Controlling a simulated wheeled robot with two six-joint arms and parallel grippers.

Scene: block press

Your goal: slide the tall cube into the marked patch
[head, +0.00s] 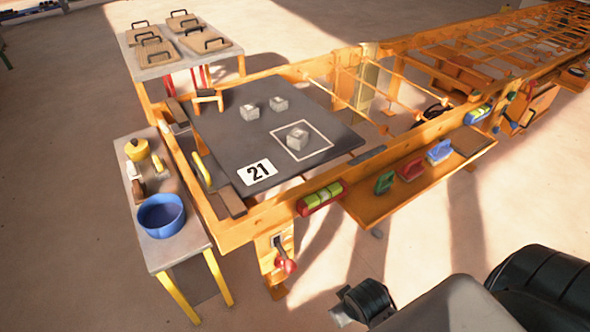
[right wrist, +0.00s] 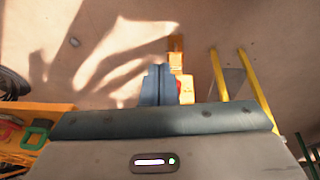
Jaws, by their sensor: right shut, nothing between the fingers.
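Three grey cubes sit on the dark board in the head view. One cube (head: 297,138) stands inside the white square outline of the marked patch (head: 320,152) and looks the largest. Two others, a left cube (head: 250,112) and a back cube (head: 278,103), stand outside it, toward the back. I cannot tell for sure which is the tall cube. My right gripper (right wrist: 158,85) shows in the right wrist view, shut and empty, over the floor and away from the cubes. My left gripper is not in view.
The dark board (head: 225,138) bears a "21" label and lies in an orange frame (head: 275,222). A side table (head: 180,249) holds a blue bowl (head: 161,216) and a yellow pot (head: 137,149). A red-knobbed lever (head: 286,265) is at the front, beside a shelf (head: 372,207) with coloured handled blocks.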

